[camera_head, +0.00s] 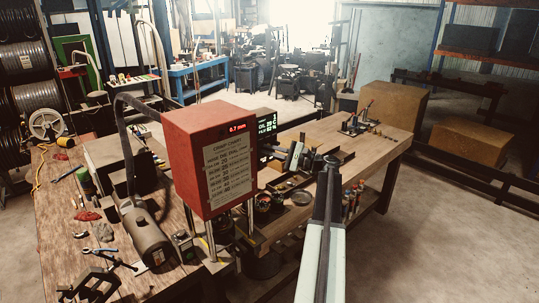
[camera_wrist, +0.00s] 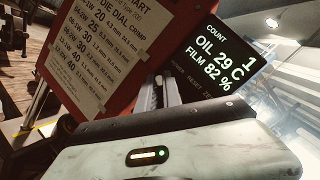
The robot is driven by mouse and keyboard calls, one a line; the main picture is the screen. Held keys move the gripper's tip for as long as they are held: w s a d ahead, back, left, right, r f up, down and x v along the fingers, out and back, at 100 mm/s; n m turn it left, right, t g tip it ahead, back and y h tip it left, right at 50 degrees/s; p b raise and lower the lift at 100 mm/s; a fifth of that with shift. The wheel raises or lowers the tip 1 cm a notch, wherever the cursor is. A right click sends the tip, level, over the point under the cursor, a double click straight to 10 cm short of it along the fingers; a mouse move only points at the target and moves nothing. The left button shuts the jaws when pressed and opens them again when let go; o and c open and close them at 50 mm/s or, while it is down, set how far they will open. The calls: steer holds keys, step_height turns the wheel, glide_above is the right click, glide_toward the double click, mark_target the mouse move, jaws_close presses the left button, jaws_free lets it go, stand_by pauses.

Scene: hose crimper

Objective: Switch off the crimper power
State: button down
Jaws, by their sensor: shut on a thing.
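The crimper has a red box (camera_head: 212,158) with a crimp chart and a lit red readout reading 0.7 mm in the head view. A dark display panel (camera_wrist: 216,52) beside the box reads count 1, oil 29 C, film 82 %. Small labels run below the display; the leftmost looks like POWER. My gripper (camera_wrist: 158,92) reaches in at the lower left of the display, by that label. Its fingers are close together, shut on what appears to be the power switch. The switch is mostly hidden by the fingers, and its position cannot be seen.
The crimper stands on a wooden workbench (camera_head: 55,215) with a motor, hoses and hand tools. A bench (camera_head: 385,150) extends behind on the right, with fittings and jars near my arm. Cardboard boxes (camera_head: 393,103) stand at the back right.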

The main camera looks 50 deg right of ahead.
step_height(320, 180, down, 2)
steer(key=t+b, duration=0.1)
steer(key=b, duration=0.2)
steer(key=n+t+y+b, duration=0.1)
steer(key=b, duration=0.2)
steer(key=shift+f+n+y+b, duration=0.2)
steer(key=shift+n+y+b, duration=0.1)
steer(key=n+t+y+b, duration=0.1)
steer(key=b, duration=0.2)
steer(key=shift+w+f+b, duration=0.15)
steer(key=shift+f+b, duration=0.05)
steer(key=shift+b, duration=0.2)
steer(key=shift+n+t+y+b, duration=0.6)
steer(key=shift+n+y+b, duration=0.25)
steer(key=shift+b, duration=0.25)
steer(key=shift+r, duration=0.1)
steer(key=c, duration=1.5)
jaws_free()
